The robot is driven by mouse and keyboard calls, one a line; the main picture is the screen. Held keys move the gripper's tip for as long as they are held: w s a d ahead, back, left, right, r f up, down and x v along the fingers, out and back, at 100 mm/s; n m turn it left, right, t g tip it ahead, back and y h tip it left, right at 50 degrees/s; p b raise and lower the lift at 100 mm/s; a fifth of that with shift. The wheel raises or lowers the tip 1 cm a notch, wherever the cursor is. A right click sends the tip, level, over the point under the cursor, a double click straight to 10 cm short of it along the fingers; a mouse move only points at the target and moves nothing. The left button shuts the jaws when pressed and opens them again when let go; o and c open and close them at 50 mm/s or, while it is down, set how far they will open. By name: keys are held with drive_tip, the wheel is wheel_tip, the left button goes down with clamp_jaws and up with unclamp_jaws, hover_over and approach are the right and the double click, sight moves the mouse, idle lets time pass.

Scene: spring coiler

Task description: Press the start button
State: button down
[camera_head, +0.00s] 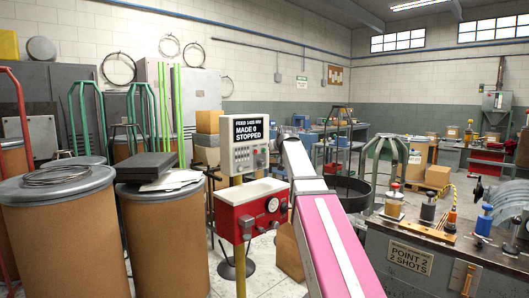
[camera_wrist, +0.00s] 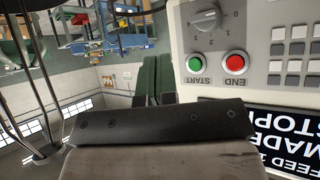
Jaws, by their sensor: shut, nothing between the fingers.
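The start button (camera_wrist: 195,63) is a round green button on the grey control panel (camera_wrist: 270,18), upside down in the wrist view with START lettered under it. A red END button (camera_wrist: 236,63) sits to its right. My gripper (camera_wrist: 157,62) is shut and empty, its dark fingers together just left of the panel's edge and the green button. I see no contact with the button; the depth gap is hard to judge. In the head view the panel (camera_head: 242,158) stands on a yellow post, its display reading "MADE 0 STOPPED". My arm hides the gripper there.
A rotary knob (camera_wrist: 205,20) and several grey keys (camera_wrist: 295,48) share the panel. Below it in the head view is a red and white box with gauges (camera_head: 247,208). Brown drums (camera_head: 62,235) stand at left; a bench with tools (camera_head: 430,250) is at right.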

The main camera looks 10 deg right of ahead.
drive_tip(key=shift+w+a, duration=0.7)
drive_tip(key=shift+w, duration=0.25)
drive_tip(key=shift+w+a, duration=0.7)
drive_tip(key=shift+w, duration=0.25)
drive_tip(key=shift+w+a, duration=0.1)
drive_tip(key=shift+w, duration=0.1)
idle(0.5)
drive_tip(key=shift+w+a, duration=0.15)
drive_tip(key=shift+w+a, duration=0.25)
drive_tip(key=shift+w, duration=0.1)
idle(0.8)
drive_tip(key=shift+s, duration=0.1)
drive_tip(key=shift+s+d, duration=0.45)
drive_tip(key=shift+s, duration=0.15)
drive_tip(key=shift+s+d, duration=0.1)
drive_tip(key=s+d, duration=0.1)
drive_tip(key=s, duration=0.1)
drive_tip(key=s+d, duration=0.1)
drive_tip(key=shift+s+d, duration=0.4)
idle(0.4)
